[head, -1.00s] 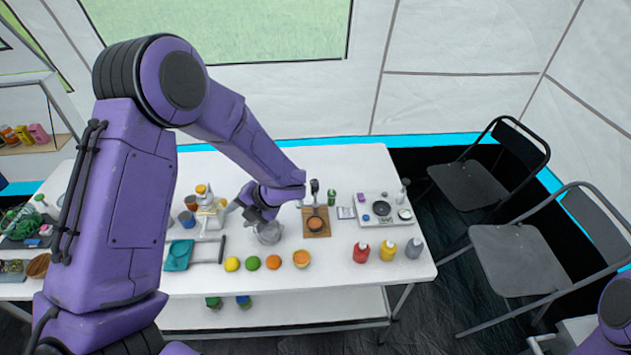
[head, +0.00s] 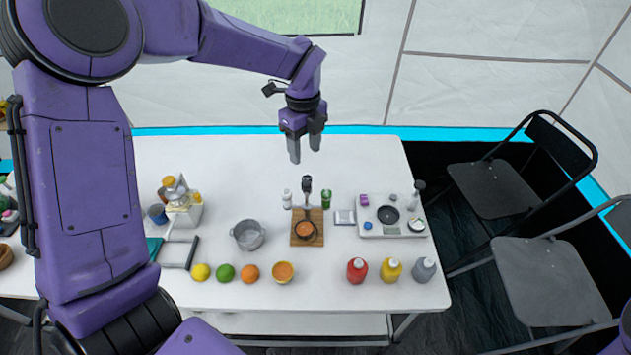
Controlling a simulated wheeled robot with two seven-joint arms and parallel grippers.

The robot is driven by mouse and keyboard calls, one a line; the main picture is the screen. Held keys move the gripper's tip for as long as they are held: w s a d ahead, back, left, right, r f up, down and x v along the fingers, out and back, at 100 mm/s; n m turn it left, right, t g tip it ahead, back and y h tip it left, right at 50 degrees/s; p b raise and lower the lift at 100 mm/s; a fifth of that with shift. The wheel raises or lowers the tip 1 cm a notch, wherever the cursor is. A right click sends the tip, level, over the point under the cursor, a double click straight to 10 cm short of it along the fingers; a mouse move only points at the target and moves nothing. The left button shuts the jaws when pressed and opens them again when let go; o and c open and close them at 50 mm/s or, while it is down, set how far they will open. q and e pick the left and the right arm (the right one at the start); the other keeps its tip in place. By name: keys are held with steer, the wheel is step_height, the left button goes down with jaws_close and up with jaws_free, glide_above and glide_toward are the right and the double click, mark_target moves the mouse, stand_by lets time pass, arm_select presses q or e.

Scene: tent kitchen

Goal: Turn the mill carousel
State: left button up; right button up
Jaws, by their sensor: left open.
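My left gripper (head: 304,153) hangs, fingers down and apart, over the back edge of the white table, with nothing between its fingers. Below it in the picture stand a small white shaker (head: 287,199) and a green jar (head: 326,199). I cannot make out for sure which thing is the mill carousel. A white stand with yellow-topped items (head: 182,208) at the table's left is too small to tell, and my left arm is near it in the picture. My right gripper is out of view.
Fruit and a bowl (head: 283,271) line the front. Three bottles (head: 391,268) stand front right, before a tray (head: 380,231). Black chairs (head: 495,187) stand right.

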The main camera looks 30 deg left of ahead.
mark_target(306, 183)
arm_select(q)
step_height(306, 183, down, 10)
steer(key=p, duration=0.2)
steer(key=shift+a+r+p, duration=0.1)
steer(key=shift+p, duration=0.2)
steer(key=shift+f, duration=0.55)
jaws_close()
